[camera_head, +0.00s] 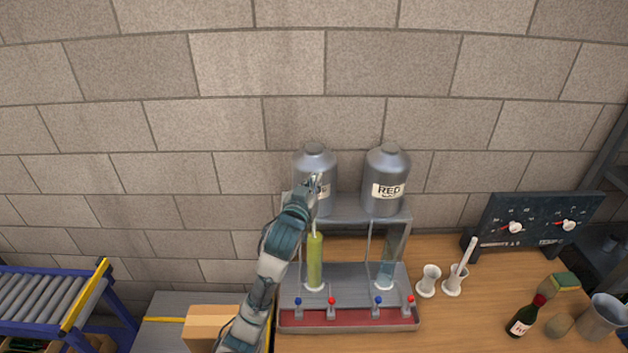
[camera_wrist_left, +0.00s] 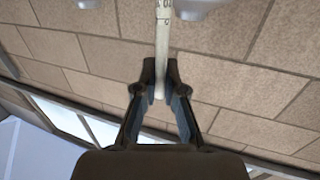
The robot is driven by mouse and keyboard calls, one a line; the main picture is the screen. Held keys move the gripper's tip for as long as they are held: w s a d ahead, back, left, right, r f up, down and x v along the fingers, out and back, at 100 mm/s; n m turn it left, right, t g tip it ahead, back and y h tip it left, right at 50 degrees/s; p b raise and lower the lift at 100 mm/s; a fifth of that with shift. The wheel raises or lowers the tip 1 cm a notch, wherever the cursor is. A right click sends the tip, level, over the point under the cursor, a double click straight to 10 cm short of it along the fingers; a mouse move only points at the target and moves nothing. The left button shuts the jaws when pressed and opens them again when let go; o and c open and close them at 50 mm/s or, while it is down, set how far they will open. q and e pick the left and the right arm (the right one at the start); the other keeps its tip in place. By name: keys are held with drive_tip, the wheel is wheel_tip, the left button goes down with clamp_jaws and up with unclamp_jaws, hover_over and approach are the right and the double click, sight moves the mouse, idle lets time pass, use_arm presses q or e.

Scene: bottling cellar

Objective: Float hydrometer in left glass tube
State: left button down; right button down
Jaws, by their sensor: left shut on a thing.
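The left glass tube (camera_head: 315,262) stands upright on the bottling stand and holds yellow-green liquid. My left gripper (camera_head: 316,184) is above this tube, in front of the left tank. In the left wrist view, the gripper (camera_wrist_left: 160,82) is shut on the thin white hydrometer (camera_wrist_left: 163,35). In the head view only a short pale piece shows between the gripper and the tube's top. I cannot tell whether its lower end is inside the tube. The right glass tube (camera_head: 387,268) looks greyish and clear. My right gripper is not in view.
Left tank (camera_head: 314,158) and RED-labelled tank (camera_head: 386,165) sit on the stand (camera_head: 350,275). Right of it are an empty white holder (camera_head: 429,278), another with a white rod (camera_head: 466,262), a gauge panel (camera_head: 535,220), a bottle (camera_head: 525,318) and a jug (camera_head: 602,316).

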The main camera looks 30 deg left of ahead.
use_arm(q)
drive_tip(key=shift+f+b, duration=1.6)
drive_tip(key=shift+f, duration=1.7)
drive_tip(key=c, duration=1.2)
unclamp_jaws()
drive_tip(key=shift+s, duration=0.1)
drive_tip(key=v, duration=0.7)
